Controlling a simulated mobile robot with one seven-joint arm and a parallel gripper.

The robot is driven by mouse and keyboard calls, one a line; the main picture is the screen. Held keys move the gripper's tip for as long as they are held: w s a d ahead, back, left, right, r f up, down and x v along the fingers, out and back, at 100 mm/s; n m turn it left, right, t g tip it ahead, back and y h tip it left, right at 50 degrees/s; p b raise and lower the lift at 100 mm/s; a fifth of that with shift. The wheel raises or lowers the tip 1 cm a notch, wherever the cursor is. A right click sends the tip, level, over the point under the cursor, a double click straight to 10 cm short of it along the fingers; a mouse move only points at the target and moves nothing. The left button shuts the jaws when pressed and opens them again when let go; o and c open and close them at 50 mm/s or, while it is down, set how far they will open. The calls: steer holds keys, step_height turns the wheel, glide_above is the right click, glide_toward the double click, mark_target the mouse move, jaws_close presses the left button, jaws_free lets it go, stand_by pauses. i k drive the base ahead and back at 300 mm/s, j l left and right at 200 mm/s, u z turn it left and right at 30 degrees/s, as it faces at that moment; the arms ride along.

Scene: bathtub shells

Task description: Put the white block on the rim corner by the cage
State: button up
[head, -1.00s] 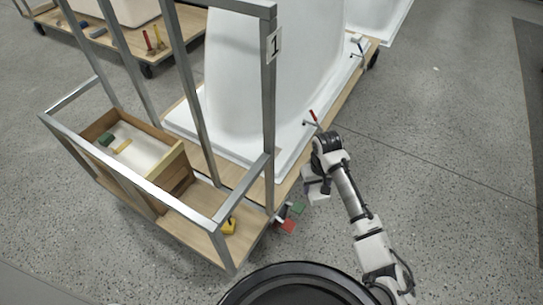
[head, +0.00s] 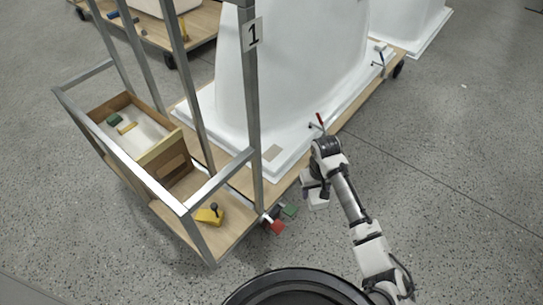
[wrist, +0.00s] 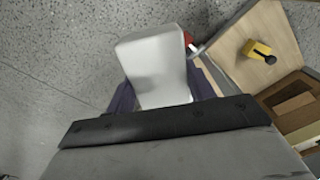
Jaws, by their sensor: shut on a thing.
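The white block (wrist: 155,65) is between the two dark fingers of my gripper (wrist: 163,92) in the wrist view, and my gripper is shut on it. In the head view my gripper (head: 316,192) hangs over the floor just right of the cart edge, with the pale block partly hidden at its end. The rim corner (head: 270,168) of the white tub shell lies left of my gripper, beside the post of the metal cage (head: 250,110) with the "1" sign. A flat beige square patch (head: 272,153) is on this corner.
A red-handled clamp (head: 320,122) stands at the rim just beyond my gripper. Red (head: 278,227) and green (head: 290,210) pieces stick out at the cart's near edge. A yellow tool (head: 210,215) and an open wooden box (head: 130,120) are in the cage. Floor at right is clear.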

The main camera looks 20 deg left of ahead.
mark_target(273, 154)
steer(key=i+l+u, duration=0.6)
steer(key=i+l, duration=0.15)
steer(key=l, duration=0.25)
steer(key=i+l+u, duration=0.25)
steer(key=k+l, duration=0.05)
steer(key=l, duration=0.05)
